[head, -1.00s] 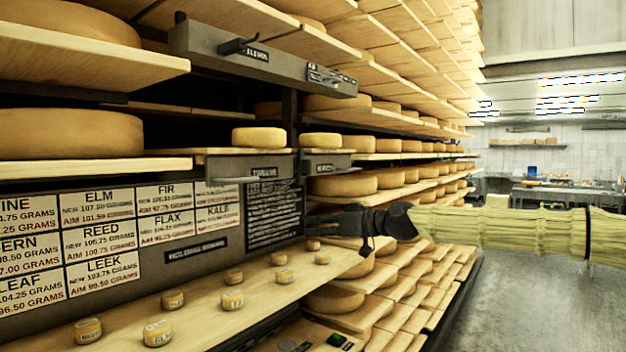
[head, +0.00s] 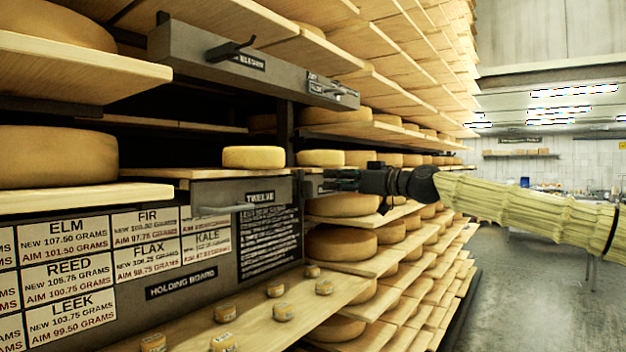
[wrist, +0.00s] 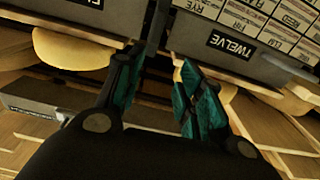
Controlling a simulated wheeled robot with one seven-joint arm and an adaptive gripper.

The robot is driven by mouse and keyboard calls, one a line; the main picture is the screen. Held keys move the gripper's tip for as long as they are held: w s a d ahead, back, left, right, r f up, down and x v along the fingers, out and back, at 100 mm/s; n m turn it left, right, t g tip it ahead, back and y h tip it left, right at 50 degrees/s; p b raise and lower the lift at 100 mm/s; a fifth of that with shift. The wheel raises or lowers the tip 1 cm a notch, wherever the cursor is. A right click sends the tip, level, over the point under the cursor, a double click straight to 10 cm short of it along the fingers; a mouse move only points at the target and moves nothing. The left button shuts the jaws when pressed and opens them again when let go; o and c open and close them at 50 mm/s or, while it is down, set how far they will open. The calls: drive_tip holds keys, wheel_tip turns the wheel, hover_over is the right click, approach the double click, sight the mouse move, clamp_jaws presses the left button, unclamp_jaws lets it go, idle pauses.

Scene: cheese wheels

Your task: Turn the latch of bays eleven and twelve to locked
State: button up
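A grey beam (head: 200,52) on the rack carries a dark lever (head: 232,47) beside a label that seems to read ELEVEN (head: 249,61). A second small lever (head: 324,89) sits on the beam's right part. Below, a grey panel labelled TWELVE (head: 262,198) has a pale bar handle (head: 226,209). The TWELVE label also shows tilted in the wrist view (wrist: 231,45). My gripper (head: 326,181) is right of this panel, below the beam. In the wrist view, my gripper (wrist: 160,62) is open, with nothing between its teal-padded fingers. The lever positions marked locked are not readable.
Shelves of cheese wheels (head: 345,243) run back along the right. A holding board (head: 255,320) with several small cheeses juts out below. Weight cards (head: 65,228) cover the panel at left. Open floor (head: 530,300) lies right of the rack.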

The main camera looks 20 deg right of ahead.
sight(312, 185)
drive_tip(key=p+x, duration=0.1)
drive_tip(key=x, duration=0.1)
drive_tip(key=f+x, duration=0.1)
drive_tip(key=x, duration=0.2)
drive_tip(key=p+x, duration=0.1)
drive_tip(key=x, duration=0.2)
drive_tip(key=shift+w+d+f+p, duration=0.2)
drive_tip(key=shift+w+d+p, duration=0.1)
drive_tip(key=shift+w, duration=0.1)
drive_tip(key=shift+w+a+f, duration=0.1)
drive_tip(key=shift+w+f, duration=0.25)
drive_tip(key=shift+w, duration=0.25)
drive_tip(key=shift+w+a+f, duration=0.15)
drive_tip(key=shift+w+f, duration=0.2)
drive_tip(key=shift+w, duration=0.25)
drive_tip(key=shift+s+d+r, duration=0.1)
drive_tip(key=shift+s, duration=0.05)
drive_tip(key=shift+s+r, duration=0.25)
drive_tip(key=shift+s, duration=0.1)
drive_tip(key=c, duration=0.3)
drive_tip(key=shift+s+r, duration=0.1)
drive_tip(key=shift+s, duration=0.1)
drive_tip(key=c, duration=0.4)
drive_tip(key=shift+w, duration=0.1)
clamp_jaws()
